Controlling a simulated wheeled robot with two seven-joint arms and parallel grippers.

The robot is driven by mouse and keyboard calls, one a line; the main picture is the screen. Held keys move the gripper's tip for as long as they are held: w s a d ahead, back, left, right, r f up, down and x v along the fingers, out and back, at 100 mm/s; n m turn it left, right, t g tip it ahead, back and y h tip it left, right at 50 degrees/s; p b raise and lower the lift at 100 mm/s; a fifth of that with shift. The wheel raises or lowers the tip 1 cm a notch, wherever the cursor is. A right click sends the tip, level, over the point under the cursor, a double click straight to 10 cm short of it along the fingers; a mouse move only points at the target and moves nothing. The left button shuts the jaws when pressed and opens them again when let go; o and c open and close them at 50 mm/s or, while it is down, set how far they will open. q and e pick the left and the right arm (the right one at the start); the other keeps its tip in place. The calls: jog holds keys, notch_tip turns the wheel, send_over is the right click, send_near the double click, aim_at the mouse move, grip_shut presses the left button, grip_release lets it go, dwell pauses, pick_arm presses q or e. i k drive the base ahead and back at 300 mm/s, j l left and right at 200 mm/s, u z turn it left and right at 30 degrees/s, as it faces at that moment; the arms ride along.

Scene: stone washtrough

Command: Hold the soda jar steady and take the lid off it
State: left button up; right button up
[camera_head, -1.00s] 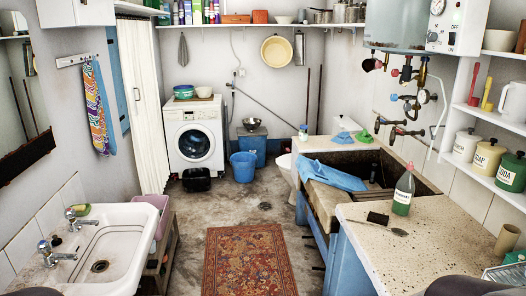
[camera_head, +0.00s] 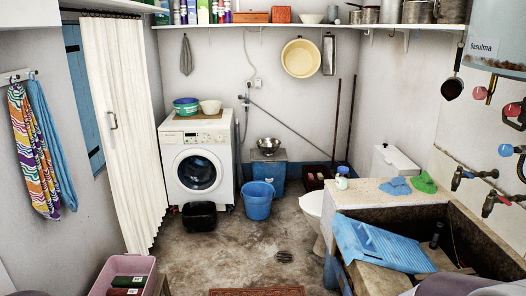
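Neither of my grippers is in view. Only a grey shape, seemingly part of my own arm, shows at the bottom right edge, and a smaller one at the bottom left. Whether either gripper holds anything cannot be seen.
A washing machine (camera_head: 197,170), black tub (camera_head: 199,216) and blue bucket (camera_head: 258,200) stand at the back. A pink basin (camera_head: 125,273) is lower left. The middle floor is clear.

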aim_at(341, 180)
jog(key=i, duration=0.9)
jog(key=i+j, duration=0.15)
jog(key=i, duration=0.75)
jog(key=i+z, duration=0.45)
jog(key=i+j+z, duration=0.15)
jog(key=i+z, duration=0.15)
jog(key=z, duration=0.15)
jog(key=i+j+z, duration=0.6)
jog(key=z, duration=0.25)
jog(key=i+j+z, duration=0.45)
jog(key=j+z, duration=0.25)
jog(key=j, duration=0.15)
